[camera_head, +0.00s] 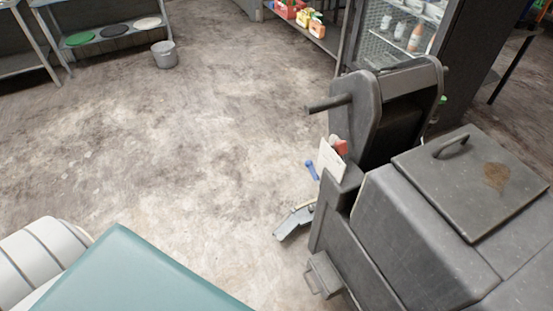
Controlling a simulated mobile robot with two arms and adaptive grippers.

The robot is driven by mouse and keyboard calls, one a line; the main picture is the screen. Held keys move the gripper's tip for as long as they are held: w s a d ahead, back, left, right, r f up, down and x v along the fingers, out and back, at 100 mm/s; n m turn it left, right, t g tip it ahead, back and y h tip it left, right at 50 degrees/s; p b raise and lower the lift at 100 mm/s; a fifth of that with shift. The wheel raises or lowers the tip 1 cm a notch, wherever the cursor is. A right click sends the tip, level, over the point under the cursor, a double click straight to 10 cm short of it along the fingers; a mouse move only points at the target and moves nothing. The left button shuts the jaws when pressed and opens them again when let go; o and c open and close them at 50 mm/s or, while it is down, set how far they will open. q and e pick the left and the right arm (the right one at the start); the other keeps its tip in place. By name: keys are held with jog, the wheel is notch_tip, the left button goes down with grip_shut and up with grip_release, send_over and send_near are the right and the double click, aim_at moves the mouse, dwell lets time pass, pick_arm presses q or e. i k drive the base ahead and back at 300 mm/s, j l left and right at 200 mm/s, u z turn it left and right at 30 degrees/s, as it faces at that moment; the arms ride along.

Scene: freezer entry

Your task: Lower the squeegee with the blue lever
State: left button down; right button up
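The floor-cleaning machine (380,245) stands at the right, grey and boxy, with a handle column at its back. The blue lever (312,171) sticks out from the machine's left side, below the handle bar. The squeegee (294,221) is a grey, angled piece low beside the machine, below the lever. I cannot tell whether it touches the floor. Its inner end is hidden by the machine. Neither of my grippers is in view.
The handle bar (328,104) juts left from the column. A white card (331,160) and a red part (341,147) are beside the lever. A grey bucket (164,56), shelves (118,41) and a glass-front cooler (398,35) stand farther back. The floor (190,140) left of the machine is clear.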

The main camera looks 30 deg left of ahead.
aim_at(309, 164)
jog(key=i+j+u, duration=0.15)
jog(key=j+u, duration=0.15)
jog(key=j, duration=0.25)
jog(key=i+j+z, duration=0.1)
jog(key=j, duration=0.25)
jog(key=i+j, duration=0.15)
jog(key=j, duration=0.2)
jog(key=z, duration=0.05)
